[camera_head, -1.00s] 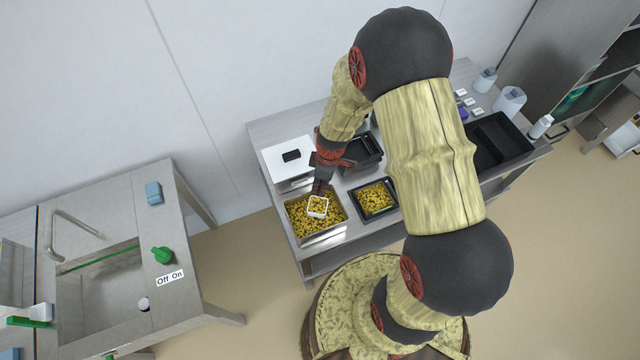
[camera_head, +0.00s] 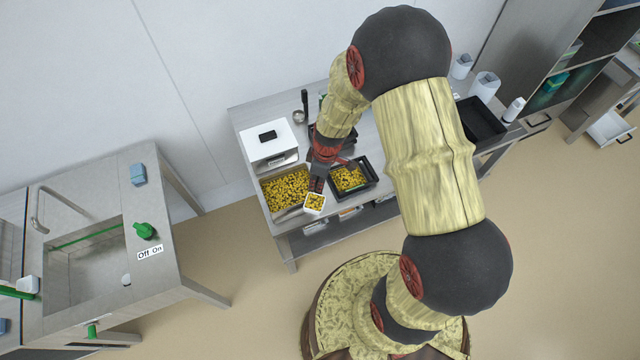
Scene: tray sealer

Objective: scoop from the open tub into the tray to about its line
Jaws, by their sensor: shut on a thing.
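The open steel tub (camera_head: 264,200) stands at the front left of the counter, full of yellow and dark pieces. My gripper (camera_head: 317,186) is shut on the handle of a white scoop (camera_head: 315,206). The scoop holds some of the yellow pieces and is at the tub's front right corner, between the tub and the tray. The black tray (camera_head: 371,186) lies just right of the tub with yellow pieces in it. My gripper hides part of the tray's left side. Its fill line cannot be made out.
A white scale (camera_head: 266,141) stands behind the tub. More black trays (camera_head: 316,136) are partly hidden behind my arm. A black bin (camera_head: 480,120) and white bottles (camera_head: 485,84) are at the right. A steel sink bench (camera_head: 168,268) stands apart at the left.

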